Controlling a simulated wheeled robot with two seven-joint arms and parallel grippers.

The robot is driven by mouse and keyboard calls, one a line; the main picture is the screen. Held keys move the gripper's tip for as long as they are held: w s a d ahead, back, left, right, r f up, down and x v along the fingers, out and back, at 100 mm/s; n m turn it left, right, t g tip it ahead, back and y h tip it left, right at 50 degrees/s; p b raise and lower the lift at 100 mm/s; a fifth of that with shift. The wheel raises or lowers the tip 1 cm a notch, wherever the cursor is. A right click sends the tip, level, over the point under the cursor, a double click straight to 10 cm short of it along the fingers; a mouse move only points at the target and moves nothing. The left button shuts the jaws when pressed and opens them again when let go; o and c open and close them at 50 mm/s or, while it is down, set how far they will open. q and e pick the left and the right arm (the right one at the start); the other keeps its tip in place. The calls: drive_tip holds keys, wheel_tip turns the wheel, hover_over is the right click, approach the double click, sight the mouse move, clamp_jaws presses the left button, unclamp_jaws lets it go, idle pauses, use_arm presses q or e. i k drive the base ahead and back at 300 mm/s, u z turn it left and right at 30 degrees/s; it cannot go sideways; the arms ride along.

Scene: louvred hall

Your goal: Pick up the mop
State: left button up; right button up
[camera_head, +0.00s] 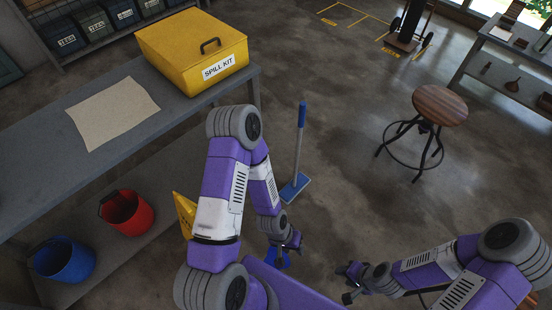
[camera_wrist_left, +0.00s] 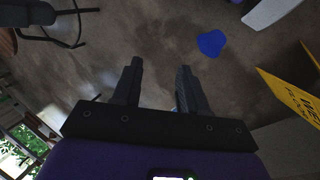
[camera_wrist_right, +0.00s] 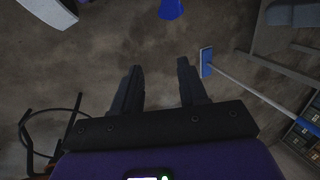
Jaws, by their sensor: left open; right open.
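The mop (camera_head: 299,150) stands nearly upright on the floor in the head view, with a blue grip, a pale pole and a flat blue head. It also shows in the right wrist view (camera_wrist_right: 250,84), at the right. My left gripper (camera_head: 292,246) is open and empty, nearer to me than the mop head and apart from it. My right gripper (camera_head: 345,282) is open and empty, further right and nearer, also apart from the mop. Both wrist views show spread fingers with only floor between them. I do not clearly make out the mop in the left wrist view.
A blue object (camera_head: 277,258) lies on the floor below my left gripper. A yellow sign (camera_head: 184,212) is partly behind my left arm. A workbench (camera_head: 40,155) at the left carries a yellow spill kit (camera_head: 190,55); red and blue buckets sit below. A stool (camera_head: 440,106) stands right.

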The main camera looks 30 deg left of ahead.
sight(299, 182)
drive_tip(key=u, duration=0.9)
drive_tip(key=i, duration=0.9)
drive_tip(key=u, duration=0.75)
